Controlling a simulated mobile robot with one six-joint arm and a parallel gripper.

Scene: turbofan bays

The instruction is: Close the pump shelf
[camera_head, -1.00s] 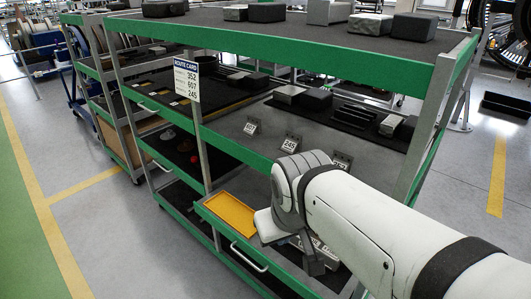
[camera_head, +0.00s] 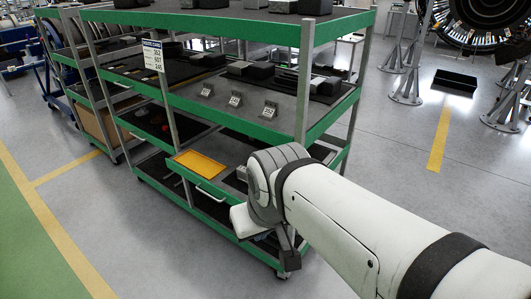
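A green-framed rack (camera_head: 215,104) stands left of centre. A low pull-out shelf with a yellow tray (camera_head: 198,163) and a light bar handle (camera_head: 212,194) appears to stick out from its front. I cannot read a label that marks it as the pump shelf. My white arm comes in from the lower right and hides the right part of this shelf. The dark piece at my arm's end, my gripper (camera_head: 289,258), hangs in front of the rack's lower right corner. Its fingers are not clear, and I see nothing held.
A route card (camera_head: 153,57) hangs on the rack's front post. Numbered tags (camera_head: 236,100) stand on the middle shelf. A second rack (camera_head: 75,50) is at the left. A black bin (camera_head: 455,80) lies on the floor at the right. The left aisle floor is clear.

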